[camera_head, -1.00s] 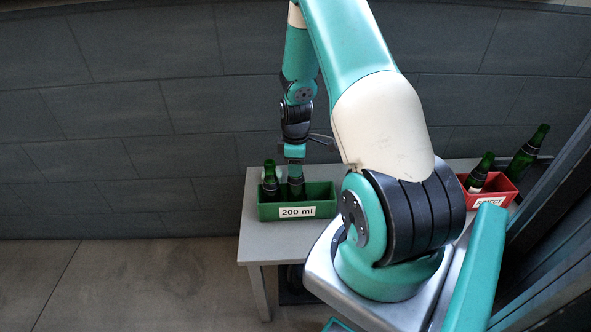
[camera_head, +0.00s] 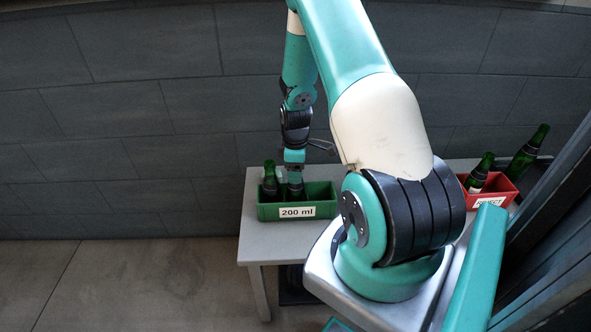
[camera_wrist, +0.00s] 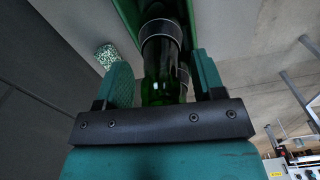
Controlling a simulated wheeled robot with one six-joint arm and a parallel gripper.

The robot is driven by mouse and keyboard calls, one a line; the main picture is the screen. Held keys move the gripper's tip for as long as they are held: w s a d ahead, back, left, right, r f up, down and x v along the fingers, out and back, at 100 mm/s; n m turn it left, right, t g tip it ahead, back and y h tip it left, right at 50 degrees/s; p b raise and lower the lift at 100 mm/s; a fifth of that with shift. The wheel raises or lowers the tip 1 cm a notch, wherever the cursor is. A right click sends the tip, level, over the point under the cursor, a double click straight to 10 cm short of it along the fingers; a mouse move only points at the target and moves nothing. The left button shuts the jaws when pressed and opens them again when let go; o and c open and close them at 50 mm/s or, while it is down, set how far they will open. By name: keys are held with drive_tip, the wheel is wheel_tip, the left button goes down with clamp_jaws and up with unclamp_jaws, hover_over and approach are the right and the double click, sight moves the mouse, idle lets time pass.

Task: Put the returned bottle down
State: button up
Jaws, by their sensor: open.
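Another dark green bottle (camera_head: 269,180) stands in the left part of the same crate.
The crate stands on a grey table (camera_head: 256,240). A grey wall is behind the table.

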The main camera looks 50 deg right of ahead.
wheel_tip(320, 180, up, 12)
drive_tip(key=shift+f, duration=0.1)
drive_tip(key=shift+a, duration=0.15)
drive_tip(key=a+r+y, duration=0.1)
drive_tip(key=a+r, duration=0.3)
drive_tip(key=a, duration=0.3)
drive_tip(key=a+r+t, duration=0.1)
drive_tip(key=a+r, duration=0.2)
drive_tip(key=a, duration=0.4)
drive_tip(key=a+r+y, duration=0.1)
drive_tip(key=a+r, duration=0.3)
drive_tip(key=a, duration=0.3)
drive_tip(key=s+a+r+y, duration=0.1)
drive_tip(key=s+a+r, duration=0.2)
drive_tip(key=s+a, duration=0.4)
drive_tip(key=s+a+r+g+y, duration=0.1)
drive_tip(key=s+a+r, duration=0.3)
drive_tip(key=s+a, duration=0.4)
drive_tip(key=shift+s+a, duration=0.25)
drive_tip(key=shift+a, duration=0.75)
